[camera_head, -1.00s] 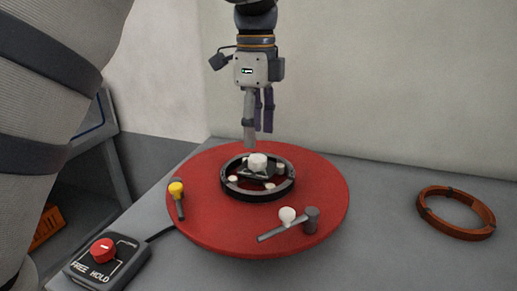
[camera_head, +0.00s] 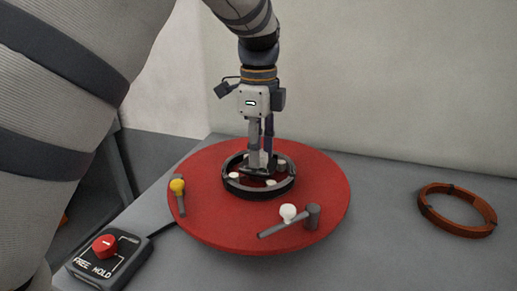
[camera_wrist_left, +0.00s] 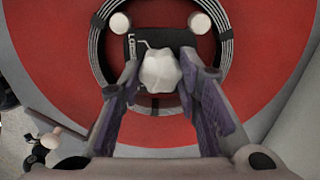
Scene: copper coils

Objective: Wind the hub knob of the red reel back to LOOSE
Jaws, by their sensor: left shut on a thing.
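The red reel (camera_head: 325,180) lies flat on the grey table, with a dark ring (camera_head: 240,192) around its centre. My left gripper (camera_head: 260,160) points down inside that ring. Its two fingers are shut on the white hub knob (camera_wrist_left: 159,70), which they mostly hide in the head view. In the left wrist view, the gripper (camera_wrist_left: 160,85) has a finger on each side of the lobed knob. A black plate (camera_wrist_left: 135,47) under the knob carries a partly covered label, seemingly LOOSE, and a white line. My right gripper is not in view.
A yellow-topped lever (camera_head: 177,186) and a white-knobbed grey crank (camera_head: 288,212) stand on the reel. A control box (camera_head: 105,262) marked FREE HOLD, with a red knob, is at front left. A copper-coloured ring (camera_head: 457,228) lies at right, with clear table between.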

